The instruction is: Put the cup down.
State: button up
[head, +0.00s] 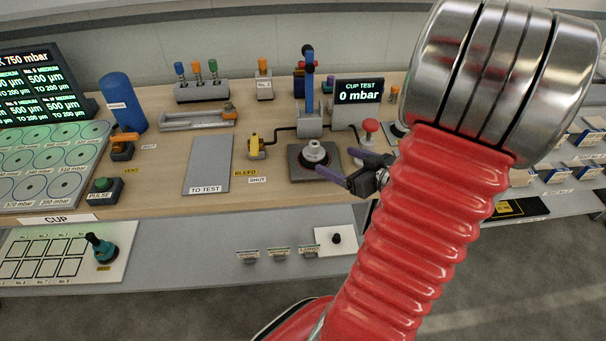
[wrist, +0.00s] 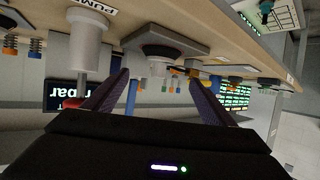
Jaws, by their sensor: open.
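The cup (head: 314,152) is a small pale grey fitting with a dark lower rim. It stands upright on a dark square plate (head: 298,174) at the middle of the bench. The wrist view is upside down and shows the cup (wrist: 157,66) between and beyond my two fingers, its dark rim against the plate (wrist: 188,42). My gripper (head: 338,163) is open, with the fingers pointing at the cup from the right. In the wrist view, the fingers of my gripper (wrist: 160,78) show a gap on both sides of the cup. Contact cannot be judged.
A display reading 0 mbar (head: 359,92) and a blue upright post (head: 310,85) stand behind the plate. A red knob (head: 370,127) is close to my gripper. A yellow valve (head: 255,145) and a grey TO TEST pad (head: 207,165) are left. A teal-topped item (head: 100,247) stands front left.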

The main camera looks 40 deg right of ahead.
jog(key=w+r+g+h, duration=0.2)
jog(key=w+r+h, duration=0.2)
jog(key=w+r, duration=0.2)
jog(key=a+r+g+h, duration=0.1)
jog(key=a+r+g, duration=0.1)
jog(key=a+r, duration=0.4)
jog(key=s+a+g+y, duration=0.1)
jog(key=s+a+y, duration=0.1)
jog(key=a, duration=0.6)
jog(key=s+a+g+y, duration=0.1)
jog(key=s+a+y, duration=0.1)
jog(key=s+a, duration=0.3)
jog(key=s+a+r+g+y, duration=0.1)
jog(key=s+a, duration=0.3)
jog(key=a, duration=0.9)
jog(key=shift+s+n+g+y, duration=0.25)
jog(key=shift+n+g+y, duration=0.05)
jog(key=shift+g+y, duration=0.1)
